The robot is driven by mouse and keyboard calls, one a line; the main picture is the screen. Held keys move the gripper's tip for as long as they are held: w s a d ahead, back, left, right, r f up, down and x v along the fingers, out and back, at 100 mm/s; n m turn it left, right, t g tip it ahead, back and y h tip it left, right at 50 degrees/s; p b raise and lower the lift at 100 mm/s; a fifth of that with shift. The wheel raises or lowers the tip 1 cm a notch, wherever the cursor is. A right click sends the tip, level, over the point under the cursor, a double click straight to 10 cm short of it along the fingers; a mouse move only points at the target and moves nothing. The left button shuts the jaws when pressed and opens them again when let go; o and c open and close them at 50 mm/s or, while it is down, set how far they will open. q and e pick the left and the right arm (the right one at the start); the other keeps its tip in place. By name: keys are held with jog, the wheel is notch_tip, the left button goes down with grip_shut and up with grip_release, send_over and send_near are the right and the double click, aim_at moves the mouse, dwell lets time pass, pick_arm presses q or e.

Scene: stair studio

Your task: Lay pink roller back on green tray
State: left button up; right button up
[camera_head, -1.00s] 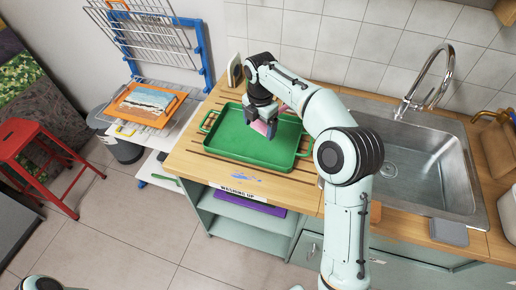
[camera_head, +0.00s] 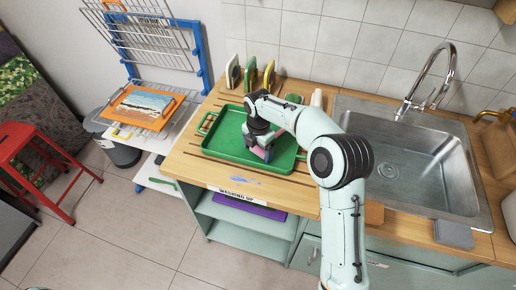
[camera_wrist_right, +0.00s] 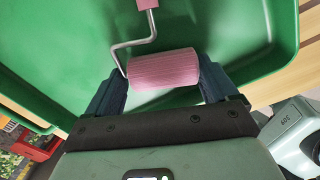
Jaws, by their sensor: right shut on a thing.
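The pink roller (camera_wrist_right: 163,68) lies between the two dark fingers of my right gripper (camera_wrist_right: 165,85) in the right wrist view, which are shut on its pink sleeve. Its bent metal wire and part of a pink handle reach up to the top edge. In the head view the right gripper (camera_head: 262,150) is over the green tray (camera_head: 222,142), with only bits of pink showing past it. The tray lies on the wooden counter, its floor behind the roller in the wrist view (camera_wrist_right: 220,25). I cannot tell whether the roller touches it. My left gripper is not in view.
A steel sink (camera_head: 410,165) with a tall tap (camera_head: 440,80) is to the right. Several upright pads or brushes (camera_head: 250,74) stand along the wall behind the tray. A drying rack (camera_head: 150,45) with an orange-framed picture (camera_head: 146,103) is at the left.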

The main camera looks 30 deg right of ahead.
jog(key=shift+f, duration=0.15)
jog(key=o, duration=0.8)
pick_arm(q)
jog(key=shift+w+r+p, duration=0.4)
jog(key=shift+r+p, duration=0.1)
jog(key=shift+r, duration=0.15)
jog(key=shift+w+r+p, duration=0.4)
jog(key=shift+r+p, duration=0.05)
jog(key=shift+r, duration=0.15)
pick_arm(e)
notch_tip(320, 180, up, 12)
jog(key=shift+s+r, duration=0.2)
jog(key=shift+s, duration=0.05)
jog(key=shift+a, duration=0.1)
